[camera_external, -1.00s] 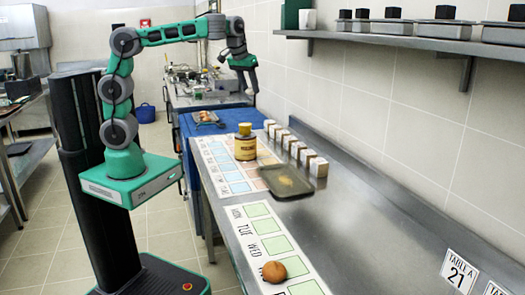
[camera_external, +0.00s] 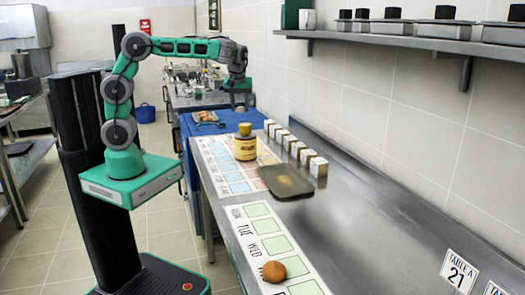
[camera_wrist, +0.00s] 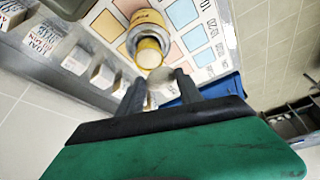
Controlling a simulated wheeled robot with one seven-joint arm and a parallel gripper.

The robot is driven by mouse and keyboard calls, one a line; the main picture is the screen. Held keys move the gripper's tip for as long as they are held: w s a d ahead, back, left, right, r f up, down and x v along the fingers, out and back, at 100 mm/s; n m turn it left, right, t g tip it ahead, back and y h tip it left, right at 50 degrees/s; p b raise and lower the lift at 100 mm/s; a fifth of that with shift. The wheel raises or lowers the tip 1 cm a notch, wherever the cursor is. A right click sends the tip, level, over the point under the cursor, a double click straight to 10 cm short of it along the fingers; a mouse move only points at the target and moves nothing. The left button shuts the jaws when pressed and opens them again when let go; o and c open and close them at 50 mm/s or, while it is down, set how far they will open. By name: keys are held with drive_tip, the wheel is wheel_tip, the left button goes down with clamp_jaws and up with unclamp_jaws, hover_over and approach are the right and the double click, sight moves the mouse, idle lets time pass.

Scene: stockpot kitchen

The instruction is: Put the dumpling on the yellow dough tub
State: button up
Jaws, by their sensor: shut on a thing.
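The yellow dough tub (camera_external: 245,148), a jar with a yellow lid, stands upright on the printed mat on the counter. In the wrist view the tub (camera_wrist: 148,48) is just beyond my fingertips. My gripper (camera_external: 240,104) hangs in the air behind and above the tub in the external view. In the wrist view my gripper (camera_wrist: 160,92) is shut on a pale rounded thing, the dumpling (camera_wrist: 161,82), apart from the tub. My fingers hide part of the dumpling, and it is too small to make out in the external view.
A dark shallow tray (camera_external: 286,181) lies in front of the tub. A row of small white-fronted blocks (camera_external: 296,147) runs along the wall side. An orange-brown bun (camera_external: 295,267) lies at the near end of the mat.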

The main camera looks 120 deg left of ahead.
sight(244, 111)
drive_tip(key=f, duration=0.1)
drive_tip(key=w+a+f, duration=0.1)
drive_tip(key=f, duration=0.2)
drive_tip(key=shift+w+a+f, duration=0.15)
drive_tip(key=shift+a+f, duration=0.2)
drive_tip(key=shift+f, duration=0.4)
drive_tip(key=shift+f, duration=0.1)
drive_tip(key=o, duration=1.3)
